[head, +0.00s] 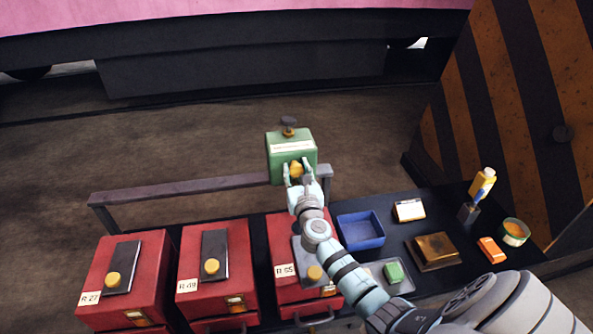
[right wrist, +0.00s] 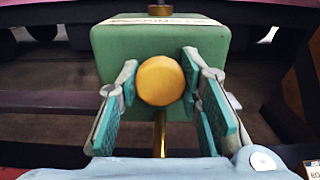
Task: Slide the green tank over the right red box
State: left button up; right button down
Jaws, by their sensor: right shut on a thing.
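The green tank (head: 277,163) is in the upper middle of the head view, by the grey rail, with a dark knob on top and a pale label. It fills the top of the right wrist view (right wrist: 120,60). My right gripper (head: 298,173) is shut on the tank's round yellow knob, which shows between the teal finger pads in the right wrist view (right wrist: 160,81). The right red box (head: 283,234), labelled R 65, stands nearer than the tank; my right arm hides part of its top and its grey plate. My left gripper is not in view.
Right of R 65 are a blue tray (head: 360,230), a brown block (head: 436,251) and a tin (head: 514,232).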

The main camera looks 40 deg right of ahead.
jog(key=c, duration=1.4)
grip_release()
jog(key=shift+d, duration=0.1)
jog(key=o, duration=0.3)
jog(key=shift+d, duration=0.25)
jog(key=shift+s, duration=0.15)
jog(key=v, duration=1.2)
jog(key=shift+f, duration=0.1)
